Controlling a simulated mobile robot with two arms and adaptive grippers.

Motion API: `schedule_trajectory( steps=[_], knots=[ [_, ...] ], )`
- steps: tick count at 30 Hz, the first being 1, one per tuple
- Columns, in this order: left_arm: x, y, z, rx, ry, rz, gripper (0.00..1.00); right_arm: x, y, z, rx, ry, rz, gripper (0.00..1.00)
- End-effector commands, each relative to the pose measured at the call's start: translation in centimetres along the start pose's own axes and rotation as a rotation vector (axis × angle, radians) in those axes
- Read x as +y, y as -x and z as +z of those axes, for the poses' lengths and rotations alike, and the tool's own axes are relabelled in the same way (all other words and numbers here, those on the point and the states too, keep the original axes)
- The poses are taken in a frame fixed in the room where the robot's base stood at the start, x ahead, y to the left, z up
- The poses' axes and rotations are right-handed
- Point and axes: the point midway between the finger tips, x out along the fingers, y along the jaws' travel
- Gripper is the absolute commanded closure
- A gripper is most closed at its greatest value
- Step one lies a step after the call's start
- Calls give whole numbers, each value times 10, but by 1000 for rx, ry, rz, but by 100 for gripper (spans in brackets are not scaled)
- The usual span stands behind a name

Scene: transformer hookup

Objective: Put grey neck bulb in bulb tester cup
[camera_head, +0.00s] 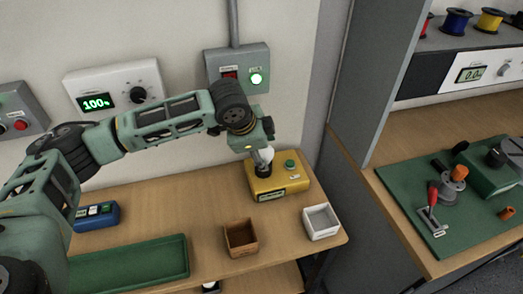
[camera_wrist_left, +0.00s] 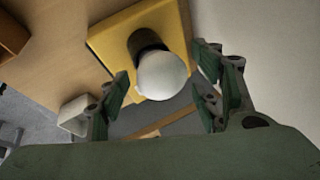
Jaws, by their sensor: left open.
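A white bulb (camera_head: 266,156) stands upright on the yellow bulb tester (camera_head: 279,184), its lower end in the dark cup (camera_head: 263,170). In the left wrist view the bulb's white globe (camera_wrist_left: 161,75) sits at the dark cup (camera_wrist_left: 146,42) of the yellow tester (camera_wrist_left: 112,42). The bulb's neck is hidden, so I cannot tell its colour. My left gripper (camera_head: 262,146) is right above the tester at the bulb. In the left wrist view its fingers (camera_wrist_left: 163,92) are open and apart, with the bulb between and beyond them. My right gripper is out of view.
A brown wooden box (camera_head: 240,238) and a white box (camera_head: 321,222) stand in front of the tester. A green tray (camera_head: 130,265) and a blue device (camera_head: 96,216) lie to the left. A grey switch box (camera_head: 237,70) is on the wall behind. A cabinet side (camera_head: 375,75) bounds the right.

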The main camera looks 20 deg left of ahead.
Motion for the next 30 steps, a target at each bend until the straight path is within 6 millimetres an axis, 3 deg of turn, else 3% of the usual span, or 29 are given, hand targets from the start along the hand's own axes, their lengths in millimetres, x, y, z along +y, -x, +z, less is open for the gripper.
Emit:
schedule_trajectory(
  steps=[5, 21, 30],
  knots=[
    [-2, 10, -1, 1, 0, -1, 41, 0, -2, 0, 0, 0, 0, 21],
    [-2, 111, -1, 1, 1, -2, 41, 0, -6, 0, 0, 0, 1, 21],
    [-1, 123, -1, 0, 1, 0, 41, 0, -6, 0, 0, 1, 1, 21]
  ],
)
